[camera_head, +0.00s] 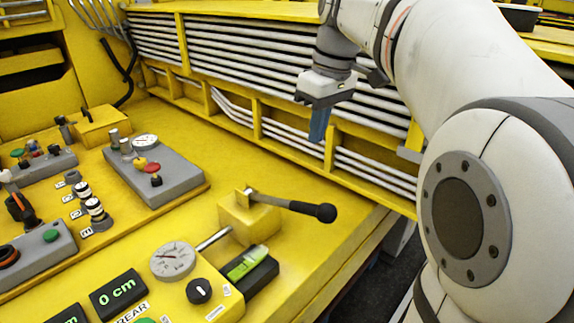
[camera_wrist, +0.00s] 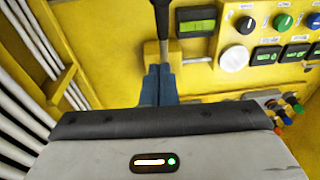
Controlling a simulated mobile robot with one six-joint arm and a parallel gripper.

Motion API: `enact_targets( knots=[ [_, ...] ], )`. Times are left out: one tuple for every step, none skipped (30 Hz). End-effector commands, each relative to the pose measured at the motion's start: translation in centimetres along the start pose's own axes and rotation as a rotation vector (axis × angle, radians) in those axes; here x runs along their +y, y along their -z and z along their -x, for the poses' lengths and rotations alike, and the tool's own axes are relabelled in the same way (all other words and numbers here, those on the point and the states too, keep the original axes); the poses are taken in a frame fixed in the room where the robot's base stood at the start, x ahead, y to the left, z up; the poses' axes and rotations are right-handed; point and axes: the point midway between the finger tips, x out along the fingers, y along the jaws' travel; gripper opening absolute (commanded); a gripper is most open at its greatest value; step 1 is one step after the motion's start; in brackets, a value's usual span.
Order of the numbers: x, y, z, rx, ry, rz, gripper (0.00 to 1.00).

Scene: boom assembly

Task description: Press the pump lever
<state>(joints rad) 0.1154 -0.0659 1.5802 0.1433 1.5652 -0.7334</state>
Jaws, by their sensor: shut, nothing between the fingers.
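The pump lever (camera_head: 292,206) is a metal rod with a black grip, sticking out to the right from a yellow pump block (camera_head: 245,220) in the head view. In the wrist view the lever (camera_wrist: 163,22) runs from the top edge down towards my fingertips, and part of the pump block (camera_wrist: 152,52) shows beside it. My gripper (camera_head: 317,137) has blue fingers and hangs above and behind the lever, apart from it in the head view. In the wrist view my gripper (camera_wrist: 158,70) is shut with nothing between its fingers.
A round gauge (camera_head: 173,261), a black knob (camera_head: 199,291) and a green-lit display (camera_head: 247,263) stand left of and in front of the pump block. Rows of white pipes (camera_head: 260,55) line the back. The yellow deck behind the block is clear.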

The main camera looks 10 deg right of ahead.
Motion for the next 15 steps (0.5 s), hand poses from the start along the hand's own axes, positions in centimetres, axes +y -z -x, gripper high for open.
enact_targets(
  knots=[
    [0.19,0.15,0.18,0.0,0.003,0.009,0.0],
    [0.21,0.17,0.26,-0.001,0.004,0.012,0.0],
    [0.22,0.18,0.34,-0.001,0.005,0.015,0.0],
    [0.22,0.18,0.36,-0.001,0.006,0.016,0.0],
    [0.22,0.18,0.37,-0.001,0.006,0.016,0.0],
    [0.21,0.17,0.37,-0.001,0.005,0.016,0.0],
    [0.21,0.16,0.37,-0.001,0.005,0.016,0.0],
    [0.22,0.16,0.37,-0.001,0.005,0.015,0.0],
    [0.22,0.16,0.36,-0.001,0.005,0.015,0.0],
    [0.22,0.16,0.36,-0.001,0.005,0.015,0.0],
    [0.22,0.15,0.33,-0.001,0.004,0.014,0.0],
    [0.22,0.15,0.24,-0.001,0.004,0.014,0.0],
    [0.22,0.15,0.12,-0.001,0.004,0.014,0.0],
    [0.23,0.15,-0.06,-0.001,0.004,0.014,0.0],
    [0.23,0.16,-0.39,-0.001,0.004,0.014,0.0]
  ],
)
